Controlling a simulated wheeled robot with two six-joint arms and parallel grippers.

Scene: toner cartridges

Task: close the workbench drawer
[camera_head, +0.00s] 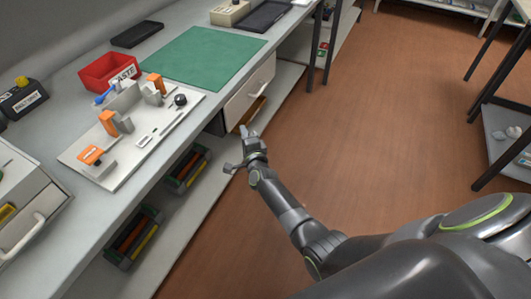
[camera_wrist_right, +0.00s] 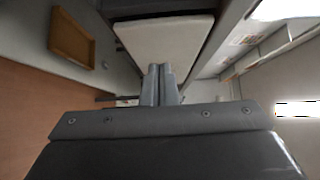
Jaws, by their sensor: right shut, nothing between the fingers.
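The workbench drawer (camera_head: 246,98) has a pale front with a white bar handle (camera_head: 258,91), under the bench's front edge in the head view. A dark gap shows beside its near end; how far the drawer stands out is hard to tell. My right gripper (camera_head: 245,132) is shut and empty, low and on the near side of the drawer front, apparently apart from it. In the right wrist view its closed fingers (camera_wrist_right: 161,84) point toward a large pale panel (camera_wrist_right: 166,45), seemingly the drawer. My left gripper is not in view.
The bench top holds a green mat (camera_head: 205,57), a red bin (camera_head: 108,72) and a white board (camera_head: 140,150) with parts. A lower shelf (camera_head: 208,178) carries dark crates (camera_head: 185,167) and a brown tray (camera_wrist_right: 72,38). The brown floor (camera_head: 370,120) right of the bench is clear.

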